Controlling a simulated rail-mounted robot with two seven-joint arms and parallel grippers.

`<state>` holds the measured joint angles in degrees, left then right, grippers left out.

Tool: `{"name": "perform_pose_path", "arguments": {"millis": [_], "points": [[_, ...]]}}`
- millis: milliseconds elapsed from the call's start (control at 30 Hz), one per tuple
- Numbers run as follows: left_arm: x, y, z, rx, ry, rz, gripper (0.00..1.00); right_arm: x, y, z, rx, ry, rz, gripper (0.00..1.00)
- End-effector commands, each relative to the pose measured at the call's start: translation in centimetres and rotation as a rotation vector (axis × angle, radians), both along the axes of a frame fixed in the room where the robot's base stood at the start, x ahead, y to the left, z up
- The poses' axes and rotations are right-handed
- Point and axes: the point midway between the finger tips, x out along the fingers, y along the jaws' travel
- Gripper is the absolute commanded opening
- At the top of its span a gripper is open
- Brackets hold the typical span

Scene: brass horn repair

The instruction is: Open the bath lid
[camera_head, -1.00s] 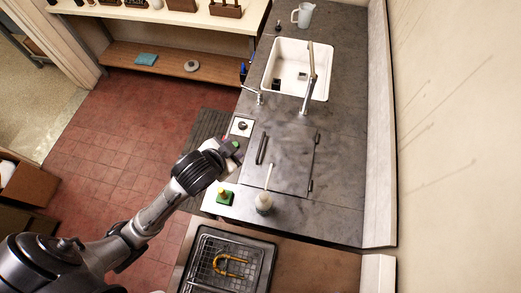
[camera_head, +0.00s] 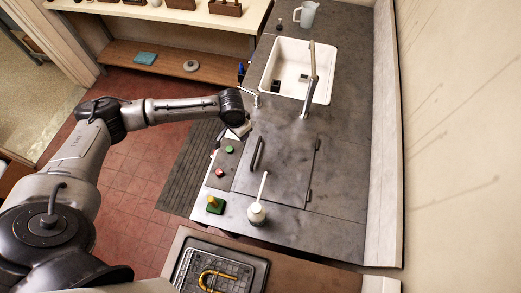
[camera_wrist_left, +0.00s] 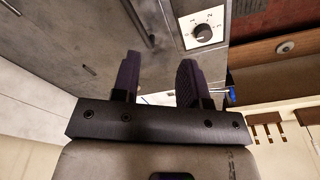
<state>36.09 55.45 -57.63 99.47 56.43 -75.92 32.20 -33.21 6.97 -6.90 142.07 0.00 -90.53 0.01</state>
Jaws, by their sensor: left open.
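The bath lid (camera_head: 285,165) is a square dark grey metal panel lying flat and closed in the counter, with hinges on its right edge. Its dark bar handle (camera_head: 258,153) stands near the lid's left edge. In the left wrist view a dark bar that looks like the handle (camera_wrist_left: 138,22) shows at the top, beyond the fingers. My left gripper (camera_head: 243,130) is at the counter's left edge, up and left of the handle, partly hidden by its own wrist. Its two dark fingers (camera_wrist_left: 160,65) are apart with nothing between them. My right gripper is not in view.
A white bottle (camera_head: 257,213) stands by the lid's near edge, its thin stem reaching over the lid. Green and red buttons (camera_head: 225,159) sit left of the lid. A sink (camera_head: 298,72) with a tall tap lies beyond. A dial (camera_wrist_left: 203,33) is near my fingers.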

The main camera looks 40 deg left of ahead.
Motion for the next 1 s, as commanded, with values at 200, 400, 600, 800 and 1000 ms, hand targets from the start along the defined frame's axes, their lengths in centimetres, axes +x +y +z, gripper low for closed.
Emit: {"name": "perform_pose_path", "arguments": {"millis": [200,400,600,800,1000], "points": [[-0.1,-2.0,-0.2,-0.203,0.065,0.381,0.4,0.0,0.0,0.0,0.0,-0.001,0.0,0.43],[0.2,-2.2,-0.2,-0.224,0.064,0.52,0.4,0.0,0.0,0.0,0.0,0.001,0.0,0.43],[0.3,-2.5,-2.0,-0.223,0.068,0.542,0.4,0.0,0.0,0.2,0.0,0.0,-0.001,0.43],[0.6,-3.2,-5.6,-0.223,0.067,0.541,0.4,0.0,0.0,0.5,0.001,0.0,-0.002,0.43],[0.9,-3.8,-9.2,-0.223,0.066,0.539,0.4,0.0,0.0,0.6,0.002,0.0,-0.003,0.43]]}}
